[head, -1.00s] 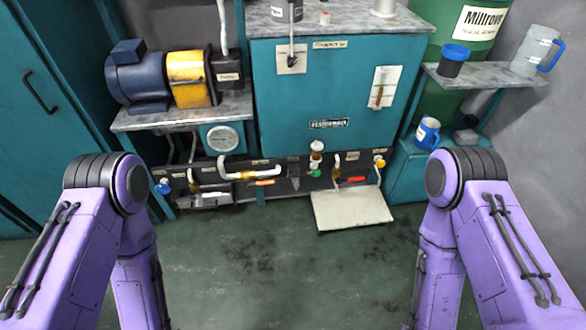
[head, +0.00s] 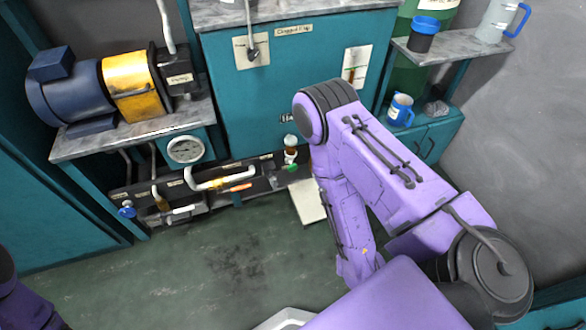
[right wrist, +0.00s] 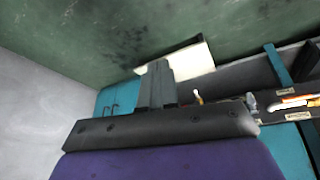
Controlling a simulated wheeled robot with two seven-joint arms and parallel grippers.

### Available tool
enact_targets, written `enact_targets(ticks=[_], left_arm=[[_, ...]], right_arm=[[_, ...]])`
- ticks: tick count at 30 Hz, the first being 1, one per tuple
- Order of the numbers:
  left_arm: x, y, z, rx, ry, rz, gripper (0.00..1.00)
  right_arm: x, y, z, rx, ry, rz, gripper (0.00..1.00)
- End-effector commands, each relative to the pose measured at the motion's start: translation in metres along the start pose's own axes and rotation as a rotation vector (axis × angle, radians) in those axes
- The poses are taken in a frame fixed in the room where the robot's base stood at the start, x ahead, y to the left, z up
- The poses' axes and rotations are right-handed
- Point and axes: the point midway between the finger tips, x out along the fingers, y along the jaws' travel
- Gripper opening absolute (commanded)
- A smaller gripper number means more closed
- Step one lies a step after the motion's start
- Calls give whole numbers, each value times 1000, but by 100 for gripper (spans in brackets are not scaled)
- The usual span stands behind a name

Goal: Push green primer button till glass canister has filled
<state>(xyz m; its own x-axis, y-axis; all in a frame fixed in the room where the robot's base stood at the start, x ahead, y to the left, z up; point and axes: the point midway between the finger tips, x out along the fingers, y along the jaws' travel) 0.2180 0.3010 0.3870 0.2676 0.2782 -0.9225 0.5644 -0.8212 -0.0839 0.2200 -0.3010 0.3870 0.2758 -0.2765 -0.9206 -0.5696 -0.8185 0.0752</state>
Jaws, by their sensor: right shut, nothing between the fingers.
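The green primer button (head: 291,168) shows in the head view on the dark manifold, just left of my right arm. The small glass canister (head: 291,148) stands directly above it, with a white cap and a brownish lower part; its fill level is too small to read. My right gripper (right wrist: 158,72) is shut and empty in the right wrist view, with the white floor panel (right wrist: 196,64) beyond its fingers. In the head view it is hidden behind or below my purple right arm. I cannot make out the button in the wrist view. My left gripper is out of view.
The manifold's left part carries a white pipe with an orange handle (head: 233,188) and a blue knob (head: 127,211). A blue and yellow motor (head: 130,80) sits on the left shelf. The green floor (head: 200,265) is open in front.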

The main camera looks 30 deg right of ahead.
Motion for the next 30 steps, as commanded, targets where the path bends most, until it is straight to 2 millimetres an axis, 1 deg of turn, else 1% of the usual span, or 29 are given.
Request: enact_targets(ticks=[1,2,5,6,8,9,11,12,15,18,19,23,30], left_arm=[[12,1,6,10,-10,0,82],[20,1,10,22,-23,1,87],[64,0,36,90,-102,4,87],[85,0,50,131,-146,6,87],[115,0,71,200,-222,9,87],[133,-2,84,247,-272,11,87],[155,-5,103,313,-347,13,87],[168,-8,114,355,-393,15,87],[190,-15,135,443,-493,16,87],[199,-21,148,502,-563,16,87],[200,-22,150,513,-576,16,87],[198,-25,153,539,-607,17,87],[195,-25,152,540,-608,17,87]], right_arm=[[13,-7,1,24,11,-22,0],[23,-13,0,48,23,-47,0],[71,-54,-9,195,98,-199,0],[93,-74,-18,283,142,-284,0],[121,-100,-38,436,219,-427,0],[136,-115,-55,542,273,-524,0],[152,-129,-82,697,352,-667,0],[159,-134,-99,795,401,-757,0],[168,-134,-136,997,506,-953,0],[168,-126,-160,1129,574,-1090,0],[167,-123,-165,1156,587,-1118,0],[160,-118,-175,1206,612,-1178,0],[158,-118,-176,1205,612,-1179,0]])
